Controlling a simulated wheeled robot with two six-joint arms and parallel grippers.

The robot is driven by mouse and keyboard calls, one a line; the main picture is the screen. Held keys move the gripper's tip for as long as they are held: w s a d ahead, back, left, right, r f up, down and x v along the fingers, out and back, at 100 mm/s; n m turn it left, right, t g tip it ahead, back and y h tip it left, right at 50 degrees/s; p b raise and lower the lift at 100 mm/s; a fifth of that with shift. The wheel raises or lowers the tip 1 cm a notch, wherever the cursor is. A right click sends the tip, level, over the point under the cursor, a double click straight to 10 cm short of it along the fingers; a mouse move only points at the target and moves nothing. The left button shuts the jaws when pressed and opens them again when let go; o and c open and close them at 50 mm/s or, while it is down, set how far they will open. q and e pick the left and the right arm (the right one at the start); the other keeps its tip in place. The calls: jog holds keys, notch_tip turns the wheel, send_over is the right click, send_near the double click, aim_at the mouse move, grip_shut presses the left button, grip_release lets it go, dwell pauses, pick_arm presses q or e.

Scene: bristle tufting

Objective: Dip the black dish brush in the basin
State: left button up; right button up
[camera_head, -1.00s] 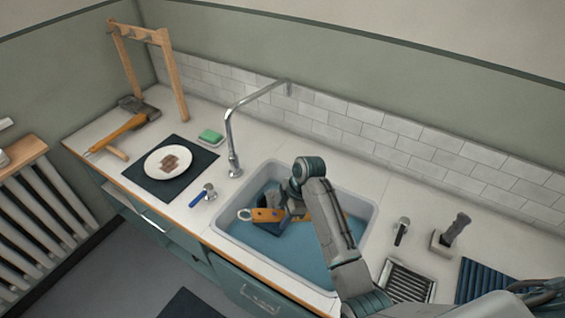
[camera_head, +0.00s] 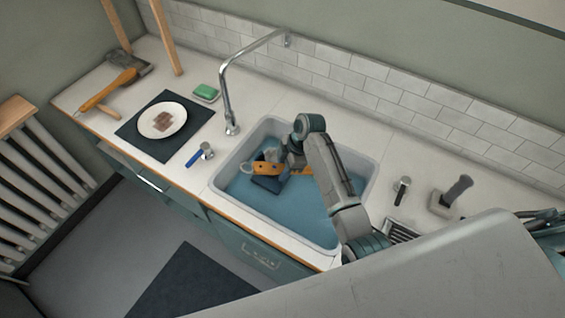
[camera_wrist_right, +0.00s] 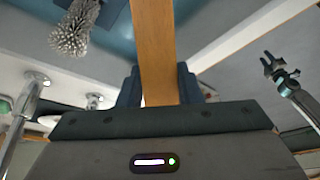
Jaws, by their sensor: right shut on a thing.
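The basin (camera_head: 350,237) is a grey sink with blue water. My right gripper (camera_head: 268,182) is over its left part, low near the water. It is shut on the orange-brown wooden handle of the dish brush (camera_head: 264,168), which has a pale ring at its left end. The handle (camera_wrist_right: 155,50) also fills the middle of the right wrist view. A grey, bristly head (camera_wrist_right: 72,32) shows there at upper left; its join to the handle is hidden. Whether bristles touch water I cannot tell. My left gripper (camera_wrist_right: 280,68) shows at right with its fingers apart, seemingly empty.
A faucet (camera_head: 225,95) arches behind the basin's left side. Left of it are a green sponge (camera_head: 206,92), a white plate (camera_head: 162,121) on a dark mat, and an orange-handled tool (camera_head: 108,90). A grey upright-handled thing (camera_head: 458,190) stands at right.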

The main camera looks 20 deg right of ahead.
notch_tip(320, 180, down, 2)
jog(key=shift+f+b, duration=0.1)
jog(key=shift+b, duration=0.35)
notch_tip(320, 180, down, 10)
jog(key=b, duration=0.5)
jog(key=shift+b, duration=0.3)
jog(key=shift+r, duration=0.2)
jog(key=shift+r+p, duration=3.65)
jog(key=shift+r, duration=4.35)
jog(key=shift+r, duration=2)
